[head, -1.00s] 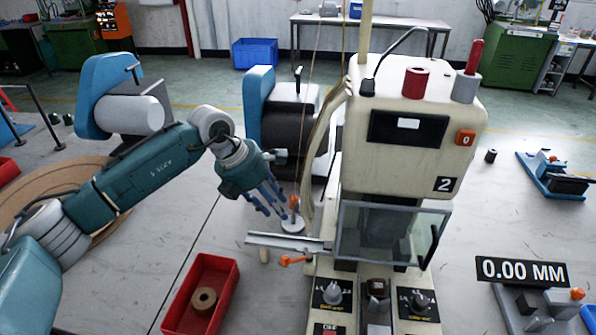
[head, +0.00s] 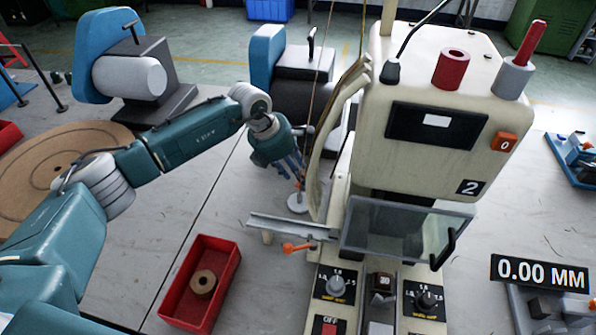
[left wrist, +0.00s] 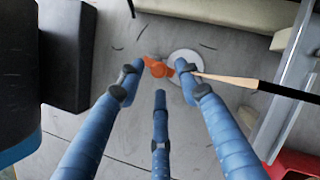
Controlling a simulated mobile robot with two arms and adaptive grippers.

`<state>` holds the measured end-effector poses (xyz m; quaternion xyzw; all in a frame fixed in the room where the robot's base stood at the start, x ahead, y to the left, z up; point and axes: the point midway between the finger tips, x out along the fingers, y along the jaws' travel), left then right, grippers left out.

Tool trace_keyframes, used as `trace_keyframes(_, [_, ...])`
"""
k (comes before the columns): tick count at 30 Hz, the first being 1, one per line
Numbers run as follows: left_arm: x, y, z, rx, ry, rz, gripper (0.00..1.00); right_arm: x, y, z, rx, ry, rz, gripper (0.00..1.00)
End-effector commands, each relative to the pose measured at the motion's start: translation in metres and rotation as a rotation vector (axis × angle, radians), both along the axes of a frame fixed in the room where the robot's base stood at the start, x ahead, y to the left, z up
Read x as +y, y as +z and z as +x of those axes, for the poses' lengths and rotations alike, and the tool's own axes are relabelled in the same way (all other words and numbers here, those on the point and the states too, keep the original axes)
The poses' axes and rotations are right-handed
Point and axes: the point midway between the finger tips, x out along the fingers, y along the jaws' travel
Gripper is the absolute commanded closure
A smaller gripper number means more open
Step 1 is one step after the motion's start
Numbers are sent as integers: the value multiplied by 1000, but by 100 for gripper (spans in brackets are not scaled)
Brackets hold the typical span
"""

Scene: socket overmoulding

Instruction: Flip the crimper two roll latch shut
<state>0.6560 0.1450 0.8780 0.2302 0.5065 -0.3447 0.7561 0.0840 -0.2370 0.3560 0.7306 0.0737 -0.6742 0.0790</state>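Crimper two (head: 420,150) is the cream machine marked "2" in the head view. To its left, a small orange part (left wrist: 158,67) shows in the left wrist view, beside a pale round disc (left wrist: 185,62); it may be the roll latch. The disc (head: 298,203) also shows in the head view, just below my fingertips. My left gripper (head: 298,178) reaches down there. In the left wrist view my left gripper (left wrist: 158,80) has its blue fingers spread and empty, with the orange part between and beyond the tips. Contact cannot be told. My right gripper is out of view.
A metal chute (head: 290,226) and an orange-handled lever (head: 297,247) stick out left of the crimper. A tan strip (head: 338,130) hangs close to my fingers. A red bin (head: 222,268) holding a brown roll stands in front. A blue-and-black machine (head: 268,62) stands behind.

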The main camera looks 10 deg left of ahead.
Motion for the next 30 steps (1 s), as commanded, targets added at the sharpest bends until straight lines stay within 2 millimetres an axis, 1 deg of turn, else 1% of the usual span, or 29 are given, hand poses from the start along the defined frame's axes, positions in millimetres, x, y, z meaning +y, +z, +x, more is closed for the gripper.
trace_keyframes(3, [-5,-12,4,1,0,-2,65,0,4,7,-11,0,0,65])
trace_keyframes(6, [-6,-19,5,0,1,-2,65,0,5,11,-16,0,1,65])
trace_keyframes(15, [-7,-22,6,-1,1,-2,65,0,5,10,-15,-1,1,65])
trace_keyframes(16, [-7,-22,6,0,1,-1,67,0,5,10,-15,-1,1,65])
trace_keyframes(21, [-7,-22,6,0,1,-1,100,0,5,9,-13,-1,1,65])
trace_keyframes(26, [-7,-22,6,1,1,-1,100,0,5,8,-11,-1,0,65])
trace_keyframes(30, [-9,-22,4,3,50,1,100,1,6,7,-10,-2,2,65])
